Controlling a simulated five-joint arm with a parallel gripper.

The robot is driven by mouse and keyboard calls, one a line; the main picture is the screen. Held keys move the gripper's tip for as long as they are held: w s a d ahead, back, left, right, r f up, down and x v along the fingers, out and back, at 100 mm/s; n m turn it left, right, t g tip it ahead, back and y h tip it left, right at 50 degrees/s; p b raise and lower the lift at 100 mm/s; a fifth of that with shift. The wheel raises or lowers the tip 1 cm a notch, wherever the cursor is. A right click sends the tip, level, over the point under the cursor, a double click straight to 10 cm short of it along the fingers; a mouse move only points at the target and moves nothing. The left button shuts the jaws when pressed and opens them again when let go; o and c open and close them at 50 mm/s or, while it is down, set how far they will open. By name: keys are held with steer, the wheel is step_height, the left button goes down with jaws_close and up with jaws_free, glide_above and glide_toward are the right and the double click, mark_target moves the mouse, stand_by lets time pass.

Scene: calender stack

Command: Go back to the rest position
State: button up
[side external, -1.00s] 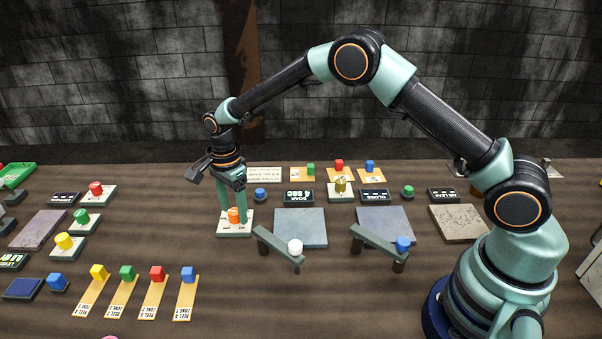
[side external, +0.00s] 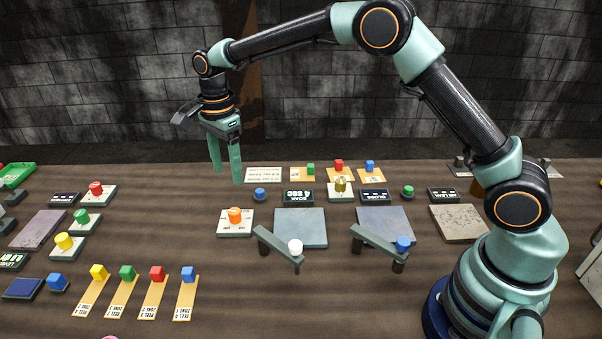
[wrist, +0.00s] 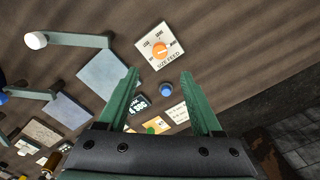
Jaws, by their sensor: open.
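My gripper (side external: 228,178) is open and empty, raised above the table with its fingers pointing down. Below it stands an orange knob (side external: 235,215) on a pale square plate (side external: 222,230). In the wrist view the gripper (wrist: 161,72) has a clear gap between its two green fingers. The orange knob (wrist: 160,53) shows beyond the fingertips, on its plate (wrist: 143,44) with printed marks around it. The fingers are apart from the knob.
Two levers, one with a white ball (side external: 295,246) and one with a blue ball (side external: 403,243), stand right of the knob. Small coloured knobs and blocks cover the left side. A blue button (side external: 260,194) sits behind the knob plate. The air above the table is free.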

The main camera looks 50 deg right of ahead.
steer(key=shift+r, duration=0.45)
steer(key=s+d+r+n+t, duration=0.3)
steer(key=s+d+r+n, duration=0.5)
steer(key=r, duration=0.3)
steer(key=s+d+n+t, duration=0.2)
steer(key=s+d+n, duration=0.2)
steer(key=s+n, duration=0.5)
steer(key=shift+s+d+f+t, duration=0.2)
steer(key=shift+s+f+t, duration=0.15)
steer(key=shift+s, duration=2.55)
